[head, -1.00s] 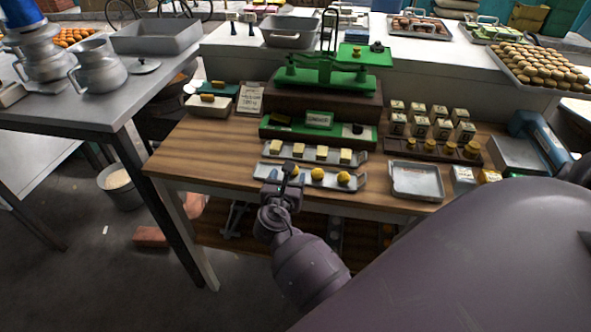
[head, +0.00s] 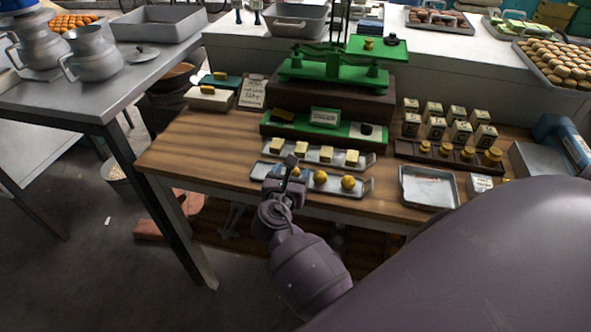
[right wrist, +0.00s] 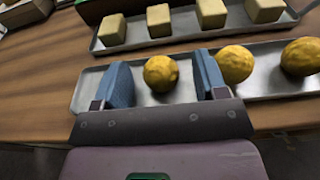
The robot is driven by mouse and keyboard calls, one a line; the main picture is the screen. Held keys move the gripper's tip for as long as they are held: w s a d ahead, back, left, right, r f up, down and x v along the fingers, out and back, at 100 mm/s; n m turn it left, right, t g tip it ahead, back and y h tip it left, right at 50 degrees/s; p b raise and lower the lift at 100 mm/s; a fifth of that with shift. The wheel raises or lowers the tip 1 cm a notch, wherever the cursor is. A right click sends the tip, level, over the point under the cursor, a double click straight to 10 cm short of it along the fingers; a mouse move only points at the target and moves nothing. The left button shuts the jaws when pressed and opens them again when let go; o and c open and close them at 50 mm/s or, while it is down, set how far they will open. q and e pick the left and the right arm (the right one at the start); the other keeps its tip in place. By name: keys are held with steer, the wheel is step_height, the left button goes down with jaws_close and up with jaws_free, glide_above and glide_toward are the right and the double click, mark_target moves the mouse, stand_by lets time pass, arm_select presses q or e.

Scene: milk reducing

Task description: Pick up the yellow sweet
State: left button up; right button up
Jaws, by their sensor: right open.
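Three round yellow sweets lie in a row on the front metal tray (head: 334,190). The leftmost yellow sweet (right wrist: 161,73) sits between the two blue fingers of my right gripper (right wrist: 160,64), which is open with gaps on both sides. In the head view this sweet (head: 296,171) is partly hidden by my right gripper (head: 286,174). The middle yellow sweet (right wrist: 235,64) is just right of the right finger. The right yellow sweet (right wrist: 300,56) is farther along the tray. My left gripper is not in view.
A second tray (head: 368,160) with pale yellow cubes lies just behind. An empty metal tray (head: 428,187) is to the right. The wooden table (head: 205,145) is clear at left.

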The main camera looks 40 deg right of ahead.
steer(key=shift+a, duration=0.15)
steer(key=shift+c, duration=0.6)
steer(key=c, duration=0.8)
steer(key=shift+c, duration=0.2)
